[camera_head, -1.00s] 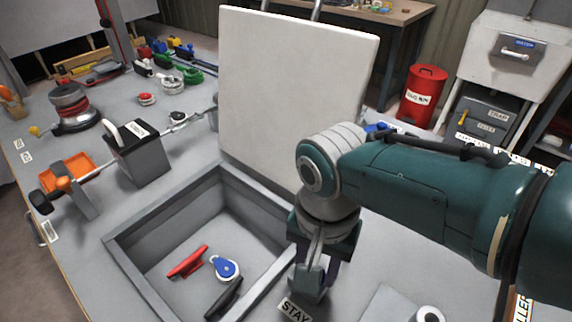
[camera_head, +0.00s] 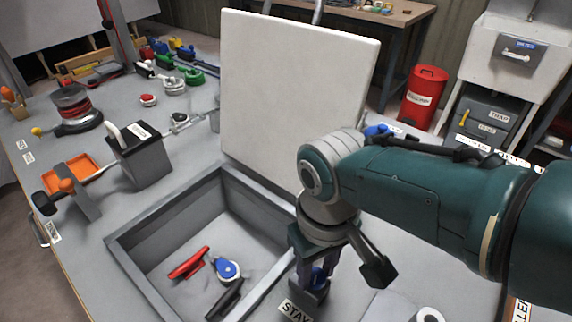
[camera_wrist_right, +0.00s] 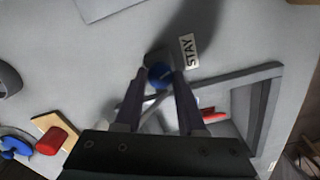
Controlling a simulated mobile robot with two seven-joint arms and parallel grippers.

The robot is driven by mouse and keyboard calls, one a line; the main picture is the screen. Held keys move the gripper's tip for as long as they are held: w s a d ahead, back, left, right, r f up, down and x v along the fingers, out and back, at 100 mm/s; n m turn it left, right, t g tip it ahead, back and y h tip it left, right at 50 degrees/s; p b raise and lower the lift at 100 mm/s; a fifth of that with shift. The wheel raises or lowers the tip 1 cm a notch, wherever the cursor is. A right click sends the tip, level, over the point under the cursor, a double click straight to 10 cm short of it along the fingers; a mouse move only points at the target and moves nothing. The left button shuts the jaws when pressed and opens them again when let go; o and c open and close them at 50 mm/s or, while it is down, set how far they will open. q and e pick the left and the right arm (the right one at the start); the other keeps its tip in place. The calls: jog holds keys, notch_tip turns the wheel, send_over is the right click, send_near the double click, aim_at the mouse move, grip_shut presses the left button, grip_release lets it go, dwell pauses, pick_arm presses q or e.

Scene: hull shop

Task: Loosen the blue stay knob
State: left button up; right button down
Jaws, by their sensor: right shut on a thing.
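The blue stay knob (camera_head: 319,276) shows in the head view low between the fingers of my right gripper (camera_head: 312,282), by the right edge of the open hatch. In the right wrist view the blue knob (camera_wrist_right: 160,75) sits between the fingertips of my right gripper (camera_wrist_right: 160,84). The gripper is shut on it, and the fingers partly hide it. A STAY label (camera_head: 295,310) lies beside it; the label also shows in the wrist view (camera_wrist_right: 188,50). My left gripper is not in view.
The pale hatch lid (camera_head: 290,100) stands upright behind the open well (camera_head: 165,218). A red cleat (camera_head: 188,263) and a blue-and-white block (camera_head: 228,269) lie in the well. A dark box (camera_head: 140,160) and an orange tray (camera_head: 75,168) stand left. My right arm covers much of the right side.

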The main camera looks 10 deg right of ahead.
aim_at(316, 275)
jog(key=shift+n, duration=0.8)
jog(key=c, duration=0.5)
grip_release()
jog(key=shift+r, duration=0.1)
notch_tip(316, 275, up, 10)
jog(key=p, duration=0.6)
